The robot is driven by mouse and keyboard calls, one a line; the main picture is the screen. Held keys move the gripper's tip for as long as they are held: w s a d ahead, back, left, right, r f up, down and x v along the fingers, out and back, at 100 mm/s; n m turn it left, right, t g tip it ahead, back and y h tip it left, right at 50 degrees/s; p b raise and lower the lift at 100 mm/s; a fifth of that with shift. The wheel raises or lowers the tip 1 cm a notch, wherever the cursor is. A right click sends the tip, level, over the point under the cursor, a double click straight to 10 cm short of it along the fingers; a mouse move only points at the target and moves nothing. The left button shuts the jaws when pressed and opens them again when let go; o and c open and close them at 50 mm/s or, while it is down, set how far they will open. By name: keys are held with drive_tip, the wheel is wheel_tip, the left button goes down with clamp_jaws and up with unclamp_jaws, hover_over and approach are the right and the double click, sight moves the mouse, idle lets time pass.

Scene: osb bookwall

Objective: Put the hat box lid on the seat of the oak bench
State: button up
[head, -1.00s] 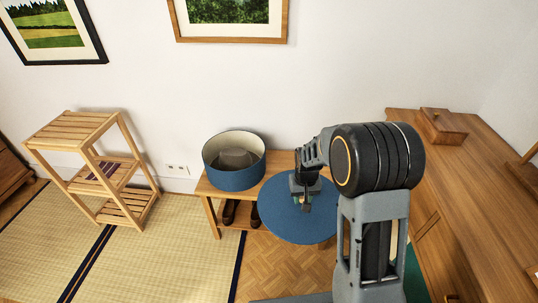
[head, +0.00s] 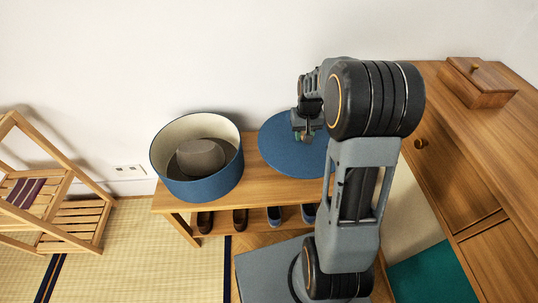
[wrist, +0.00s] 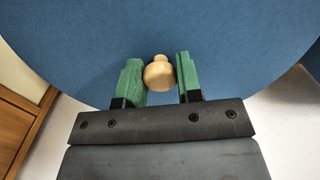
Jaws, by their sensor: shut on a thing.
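The hat box lid is a flat blue disc (head: 278,150) with a pale wooden knob (wrist: 160,73). My gripper (head: 304,136) is shut on the knob, with its green fingers (wrist: 132,80) on either side of it in the wrist view. In the head view the lid appears over the back right part of the oak bench's seat (head: 262,183), right of the hat box. My arm hides the lid's right part. I cannot tell whether the lid touches the seat or hangs just above it.
The open blue hat box (head: 200,182), with a grey hat (head: 202,157) inside, stands at the seat's left end. Shoes (head: 240,220) sit on the shelf below. A wooden cabinet (head: 460,180) with a small box (head: 478,82) is at right. A slatted shelf (head: 75,215) stands left.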

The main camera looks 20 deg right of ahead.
drive_tip(key=shift+d+f+b, duration=0.1)
drive_tip(key=shift+f+b, duration=1.7)
drive_tip(key=shift+f, duration=3.15)
drive_tip(key=shift+f, duration=0.15)
drive_tip(key=o, duration=0.9)
drive_tip(key=shift+o, duration=0.2)
